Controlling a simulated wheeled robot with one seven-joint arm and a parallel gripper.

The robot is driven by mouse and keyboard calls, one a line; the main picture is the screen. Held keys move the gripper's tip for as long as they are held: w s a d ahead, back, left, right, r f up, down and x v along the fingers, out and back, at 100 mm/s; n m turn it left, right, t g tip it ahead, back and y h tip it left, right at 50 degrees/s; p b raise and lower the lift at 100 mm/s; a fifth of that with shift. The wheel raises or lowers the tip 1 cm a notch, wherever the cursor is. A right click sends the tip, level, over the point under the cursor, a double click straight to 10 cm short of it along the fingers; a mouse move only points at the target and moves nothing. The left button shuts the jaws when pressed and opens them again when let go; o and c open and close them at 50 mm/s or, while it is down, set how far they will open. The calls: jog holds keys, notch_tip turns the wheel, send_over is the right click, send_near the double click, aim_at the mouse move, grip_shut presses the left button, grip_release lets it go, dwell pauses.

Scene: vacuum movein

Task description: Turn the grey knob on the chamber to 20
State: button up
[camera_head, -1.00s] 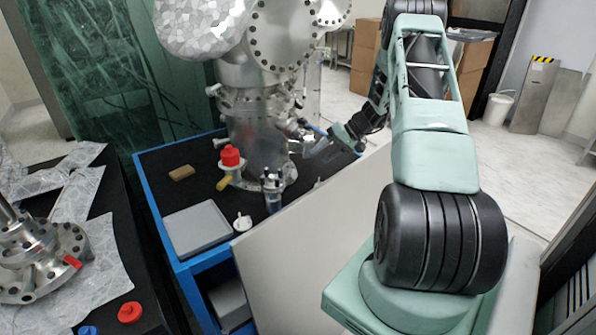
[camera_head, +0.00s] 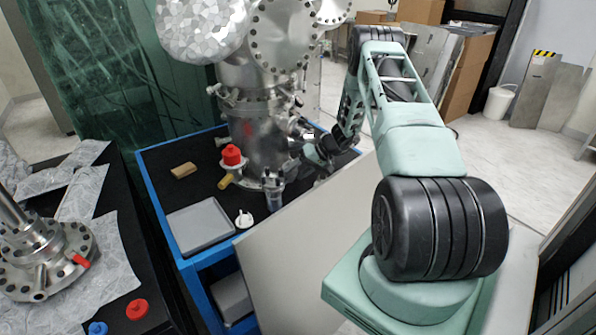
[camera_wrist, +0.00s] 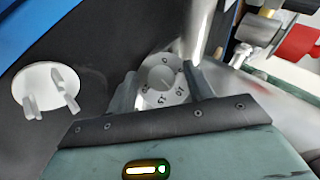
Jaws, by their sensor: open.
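The grey knob (camera_wrist: 158,74) shows in the wrist view as a round pale-grey dial with a smaller raised centre and dark numerals, among them 15 and 10. My gripper (camera_wrist: 160,82) is open, with one finger to the left and one to the right of the knob. Whether either finger touches it, I cannot tell. In the head view my gripper (camera_head: 314,156) is low beside the right side of the steel chamber (camera_head: 258,135), and the knob cannot be made out there.
A white pronged part (camera_wrist: 45,88) lies left of the knob; it also shows in the head view (camera_head: 243,219). A red-topped valve (camera_head: 231,156), a tan block (camera_head: 184,170) and a grey tray (camera_head: 200,226) are on the blue-edged cart (camera_head: 158,205). A pale panel (camera_head: 300,245) stands along the cart's near side.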

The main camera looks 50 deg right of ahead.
jog(key=c, duration=1)
jog(key=shift+o, duration=0.2)
jog(key=f+m+y+b, duration=0.1)
jog(key=b, duration=0.2)
jog(key=shift+d+t+b, duration=0.15)
jog(key=shift+t+b, duration=0.15)
jog(key=shift+b, duration=0.05)
jog(key=shift+r+m+t+y+b, duration=0.1)
jog(key=shift+m+t+y+b, duration=0.2)
jog(key=shift+m+y+b, duration=0.55)
jog(key=shift+r+m+t+b, duration=0.25)
jog(key=shift+t+b, duration=0.05)
jog(key=shift+b, duration=0.25)
jog(key=o, duration=1)
jog(key=shift+c, duration=0.2)
jog(key=shift+s, duration=0.15)
jog(key=b+v, duration=0.1)
jog(key=v, duration=0.6)
jog(key=shift+r+b, duration=0.2)
jog(key=shift+b, duration=0.15)
